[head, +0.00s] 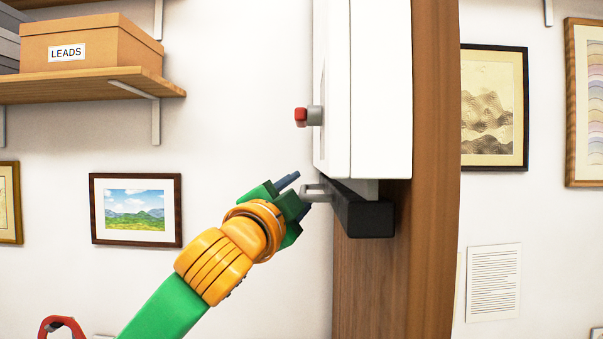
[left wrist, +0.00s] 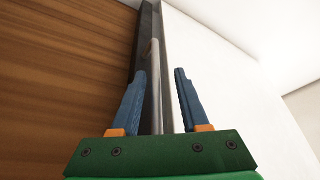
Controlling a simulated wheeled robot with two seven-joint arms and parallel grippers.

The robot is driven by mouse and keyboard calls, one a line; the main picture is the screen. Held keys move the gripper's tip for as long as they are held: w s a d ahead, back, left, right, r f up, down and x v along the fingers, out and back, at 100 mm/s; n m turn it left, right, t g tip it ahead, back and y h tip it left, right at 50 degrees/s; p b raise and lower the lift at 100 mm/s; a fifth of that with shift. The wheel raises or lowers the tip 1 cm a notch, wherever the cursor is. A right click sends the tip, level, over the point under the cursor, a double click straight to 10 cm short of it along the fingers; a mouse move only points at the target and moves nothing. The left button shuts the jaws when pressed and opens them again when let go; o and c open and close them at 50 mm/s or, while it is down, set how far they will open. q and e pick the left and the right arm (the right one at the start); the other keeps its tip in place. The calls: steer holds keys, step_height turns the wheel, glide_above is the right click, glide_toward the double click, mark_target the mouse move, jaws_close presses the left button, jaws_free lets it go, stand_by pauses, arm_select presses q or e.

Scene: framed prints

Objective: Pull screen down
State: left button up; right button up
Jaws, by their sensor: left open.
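A tall white box (head: 380,90), seen from its side, is mounted on a wooden panel. A dark bar (head: 358,210) lies along its underside, with a grey loop handle (head: 316,192) sticking out to the left. No separate screen surface can be made out. My left gripper (head: 296,196) is open beside the handle, pointing up and right. In the left wrist view, the blue fingers of the left gripper (left wrist: 160,74) stand apart, and the grey handle (left wrist: 156,85) appears between them. Contact with the fingers cannot be told. My right gripper is not seen.
A red knob (head: 301,117) sticks out from the white box above the handle. The wooden panel (head: 435,150) stands behind the box. A shelf (head: 90,86) with a box labelled LEADS (head: 90,45) is at upper left. Framed prints hang on the wall.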

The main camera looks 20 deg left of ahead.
arm_select(q)
steer(key=shift+w+d+f, duration=0.15)
steer(key=shift+w+f, duration=0.05)
steer(key=shift+w, duration=0.9)
steer(key=shift+s, duration=0.2)
jaws_close()
